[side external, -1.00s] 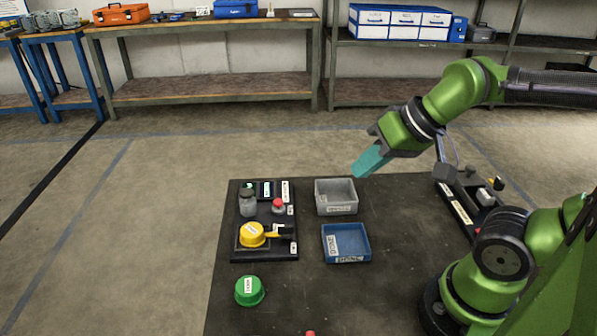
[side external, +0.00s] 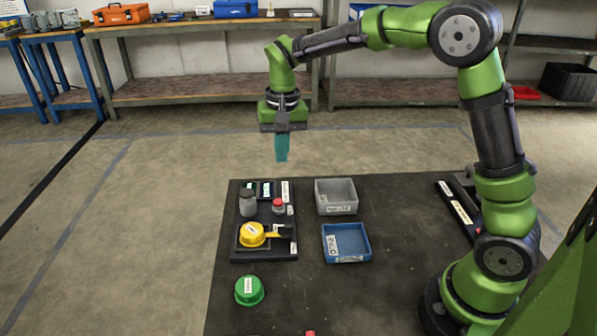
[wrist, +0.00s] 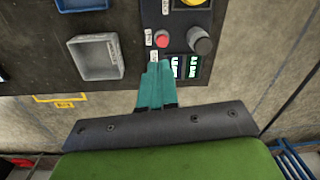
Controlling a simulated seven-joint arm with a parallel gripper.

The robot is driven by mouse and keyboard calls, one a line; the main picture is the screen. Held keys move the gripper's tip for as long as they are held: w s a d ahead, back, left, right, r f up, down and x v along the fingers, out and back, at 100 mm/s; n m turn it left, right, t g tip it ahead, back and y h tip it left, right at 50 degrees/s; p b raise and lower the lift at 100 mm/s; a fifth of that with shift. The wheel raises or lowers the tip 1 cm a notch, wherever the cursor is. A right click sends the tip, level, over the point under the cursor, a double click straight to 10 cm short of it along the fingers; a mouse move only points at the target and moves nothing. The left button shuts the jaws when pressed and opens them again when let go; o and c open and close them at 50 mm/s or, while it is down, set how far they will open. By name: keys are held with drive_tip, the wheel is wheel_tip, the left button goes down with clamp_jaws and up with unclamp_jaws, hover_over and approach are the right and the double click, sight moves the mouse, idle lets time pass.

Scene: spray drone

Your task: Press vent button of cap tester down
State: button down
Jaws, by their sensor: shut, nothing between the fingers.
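The cap tester is a black panel (side external: 285,252) at the left of the dark table. A red button (side external: 278,203) on a grey base stands upright on it and looks like the vent button; its label is too small to read. The red button also shows in the wrist view (wrist: 161,40), just beyond my fingertips. My gripper (side external: 282,160) has teal fingers, pointing down and shut on nothing, well above the panel's back edge. In the wrist view the fingertips (wrist: 158,66) appear beside the small lit displays (wrist: 178,66), apart from the button.
A yellow cap (side external: 252,236) sits at the panel's front. A grey tray (side external: 337,209) and a blue tray (side external: 346,258) stand to the right. A green cap (side external: 249,291) lies in front on bare table.

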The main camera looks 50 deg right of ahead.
sight(280, 201)
drive_tip(key=shift+w+d+r+m, duration=0.2)
drive_tip(key=shift+w+r+m, duration=0.45)
drive_tip(key=shift+w+m, duration=0.3)
wheel_tip(280, 201, down, 14)
drive_tip(key=shift+f, duration=0.1)
idle(0.3)
drive_tip(key=shift+s+d+f, duration=0.1)
drive_tip(key=shift+f, duration=1.1)
wheel_tip(280, 201, up, 16)
drive_tip(key=shift+w+a+f, duration=0.2)
drive_tip(key=shift+w+f, duration=0.05)
drive_tip(key=shift+w, duration=0.15)
